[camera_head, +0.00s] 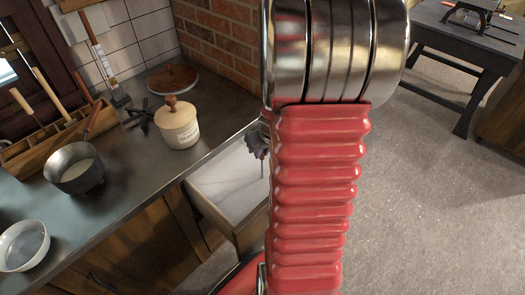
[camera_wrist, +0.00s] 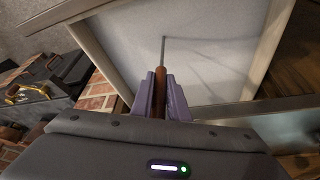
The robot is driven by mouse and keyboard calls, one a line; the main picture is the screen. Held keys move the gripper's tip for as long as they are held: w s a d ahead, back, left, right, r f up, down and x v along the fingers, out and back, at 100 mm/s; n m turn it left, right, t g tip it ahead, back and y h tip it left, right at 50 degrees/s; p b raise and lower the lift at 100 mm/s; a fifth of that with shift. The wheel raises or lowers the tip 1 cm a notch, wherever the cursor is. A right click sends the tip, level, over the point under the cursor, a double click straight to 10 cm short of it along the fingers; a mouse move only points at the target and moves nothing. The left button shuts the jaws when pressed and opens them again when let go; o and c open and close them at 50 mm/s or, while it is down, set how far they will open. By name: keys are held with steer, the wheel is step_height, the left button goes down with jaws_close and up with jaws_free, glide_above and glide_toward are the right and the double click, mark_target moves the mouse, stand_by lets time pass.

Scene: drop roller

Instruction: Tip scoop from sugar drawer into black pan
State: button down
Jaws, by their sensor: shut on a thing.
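The black pan (camera_head: 68,182) stands on the counter at the left in the head view, its wooden handle pointing up and its inside pale. The open sugar drawer (camera_head: 215,212) juts from the counter front and holds a flat white fill; its rim also frames the wrist view (camera_wrist: 270,50). My gripper (camera_wrist: 160,88) is over the drawer, shut on the wooden handle of the scoop (camera_wrist: 158,96). A thin metal shank runs from the handle toward the white fill. I cannot make out the scoop's bowl. In the head view my red arm partly hides the gripper (camera_head: 260,150).
A lettered cream canister (camera_head: 180,128) with a wooden knob stands on the counter between pan and drawer. A white bowl (camera_head: 24,246) is at the front left. A wooden tool rack (camera_head: 50,140) is behind the pan. A brick wall (camera_head: 220,40) closes the counter's back right.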

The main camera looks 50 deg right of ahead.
steer(key=shift+r, duration=0.15)
steer(key=shift+r, duration=7.9)
